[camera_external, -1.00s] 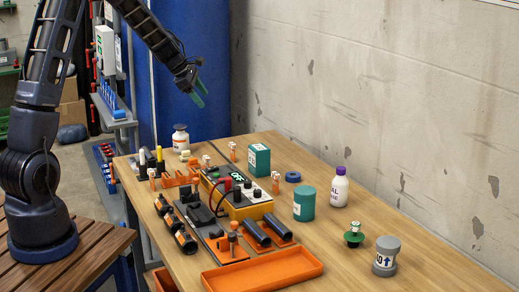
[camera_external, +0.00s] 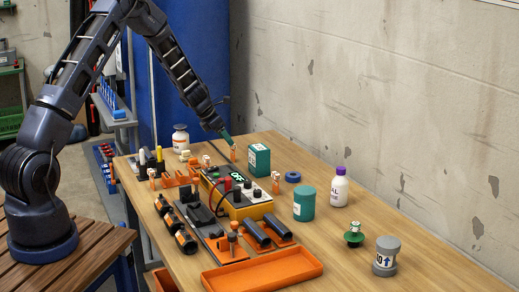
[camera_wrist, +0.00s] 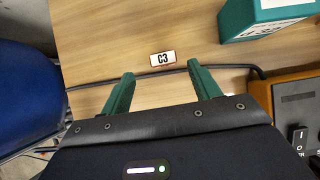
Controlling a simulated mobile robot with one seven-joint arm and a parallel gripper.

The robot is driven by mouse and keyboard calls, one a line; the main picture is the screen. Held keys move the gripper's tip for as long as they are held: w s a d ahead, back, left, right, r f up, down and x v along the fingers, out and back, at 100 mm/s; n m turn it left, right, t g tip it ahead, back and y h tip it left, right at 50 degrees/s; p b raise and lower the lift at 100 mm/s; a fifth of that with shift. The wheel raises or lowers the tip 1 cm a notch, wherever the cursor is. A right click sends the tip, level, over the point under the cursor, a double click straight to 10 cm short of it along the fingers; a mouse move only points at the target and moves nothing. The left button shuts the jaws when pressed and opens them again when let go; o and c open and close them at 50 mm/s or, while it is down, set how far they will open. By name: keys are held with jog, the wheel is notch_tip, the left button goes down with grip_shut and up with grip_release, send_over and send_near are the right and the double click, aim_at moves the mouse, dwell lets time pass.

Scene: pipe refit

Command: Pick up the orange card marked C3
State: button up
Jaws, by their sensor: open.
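The card marked C3 (camera_wrist: 162,58) shows in the wrist view as a small white label with a thin orange border, just beyond my fingertips and between their lines. In the external view, a small orange upright piece (camera_external: 232,154) stands at the back of the bench by my fingertips; its marking is too small to read there. My gripper (camera_wrist: 162,74) is open, with two green fingers apart and nothing between them. In the external view my gripper (camera_external: 229,140) points down, just above that orange piece.
A green box (camera_external: 259,160) stands close to the right; it also shows in the wrist view (camera_wrist: 258,22). A dark cable (camera_wrist: 88,86) runs across the bench near the card. The yellow meter (camera_external: 250,210) sits in front. A white bottle with an orange label (camera_external: 180,140) stands to the left.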

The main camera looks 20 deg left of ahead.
aim_at(236, 160)
jog(key=x, duration=0.8)
jog(key=shift+s+d+f, duration=0.15)
jog(key=shift+s+d, duration=0.05)
jog(key=c, duration=1.1)
